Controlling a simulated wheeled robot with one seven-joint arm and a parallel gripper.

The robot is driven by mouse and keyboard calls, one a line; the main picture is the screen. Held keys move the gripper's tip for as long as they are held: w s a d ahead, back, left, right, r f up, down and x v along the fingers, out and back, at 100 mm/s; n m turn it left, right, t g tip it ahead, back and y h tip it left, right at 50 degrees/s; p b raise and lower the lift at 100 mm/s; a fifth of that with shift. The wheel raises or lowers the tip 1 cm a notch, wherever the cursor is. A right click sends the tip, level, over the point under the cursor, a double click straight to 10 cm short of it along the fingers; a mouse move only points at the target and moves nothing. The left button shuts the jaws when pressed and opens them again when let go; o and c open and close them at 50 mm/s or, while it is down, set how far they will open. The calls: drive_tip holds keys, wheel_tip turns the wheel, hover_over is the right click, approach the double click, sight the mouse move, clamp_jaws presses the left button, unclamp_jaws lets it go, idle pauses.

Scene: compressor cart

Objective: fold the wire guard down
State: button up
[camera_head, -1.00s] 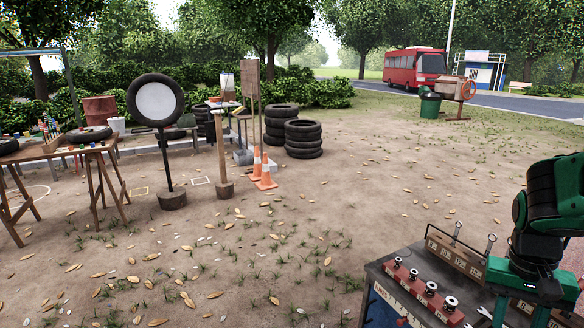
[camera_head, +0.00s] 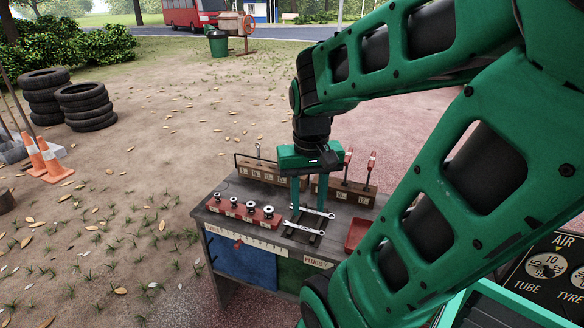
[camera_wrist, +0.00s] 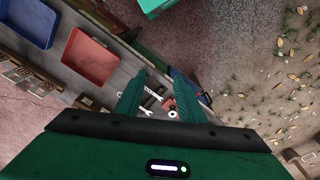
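My gripper (camera_head: 309,207) points down over the dark workbench, above a black rack with wrenches. In the wrist view my gripper (camera_wrist: 157,78) shows two green fingers well apart, with nothing held between them. A thin dark wire frame (camera_head: 247,157) stands up at the wooden socket block at the back left of the bench top. It may be the wire guard, but I cannot tell for sure. My gripper is to its right and nearer, not touching it.
Several rollers stand on a red strip (camera_head: 240,212) at the bench's front left. A red tray (camera_head: 356,234) is right of the wrenches (camera_head: 306,230). Upright red-topped tools (camera_head: 370,165) stand behind. A dark AIR panel (camera_head: 548,265) is at right. Open ground lies left.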

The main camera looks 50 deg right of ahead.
drive_tip(key=w+d+f+m+t+h, duration=0.1)
drive_tip(key=w+d+f+m+t, duration=0.15)
drive_tip(key=w+d, duration=0.9)
drive_tip(key=w+d+f+m+t+h, duration=0.1)
drive_tip(key=w+d+f+m+t, duration=0.2)
drive_tip(key=w+d, duration=0.85)
drive_tip(key=w+d+f+m+g, duration=0.1)
drive_tip(key=d+f, duration=0.4)
drive_tip(key=f, duration=0.4)
drive_tip(key=shift+w+f, duration=0.2)
drive_tip(key=shift+g, duration=0.25)
drive_tip(key=shift+c, duration=0.5)
clamp_jaws()
